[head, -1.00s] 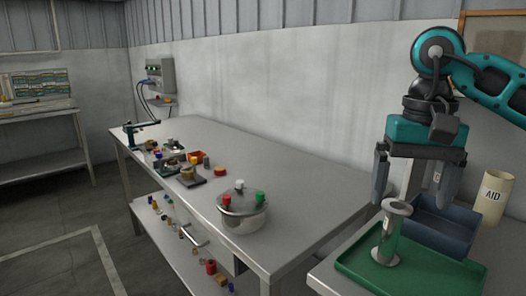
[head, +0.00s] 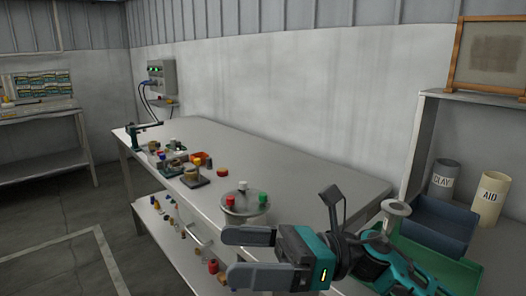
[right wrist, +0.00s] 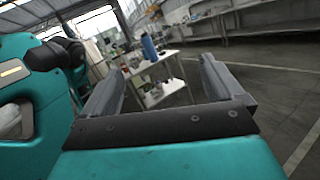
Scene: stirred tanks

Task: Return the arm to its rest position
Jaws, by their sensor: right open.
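My right gripper (head: 236,256) is at the bottom middle of the head view, its two grey fingers pointing left and apart, with nothing between them. It is in front of the long steel table's near end and partly hides the pot (head: 244,208) with its red, white and green knobs. In the right wrist view the open fingers (right wrist: 158,88) point out into the room, with a blue bottle (right wrist: 149,47) on a distant cart beyond them. My teal right arm link (head: 395,268) crosses the green tray. My left gripper is not in view.
The green tray (head: 459,270), a metal flanged piece (head: 396,208), a blue bin (head: 440,226) and the CLAY (head: 443,178) and AID (head: 489,198) canisters are at the right. Small parts stand on the steel table (head: 300,172). Floor at left (head: 50,225) is clear.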

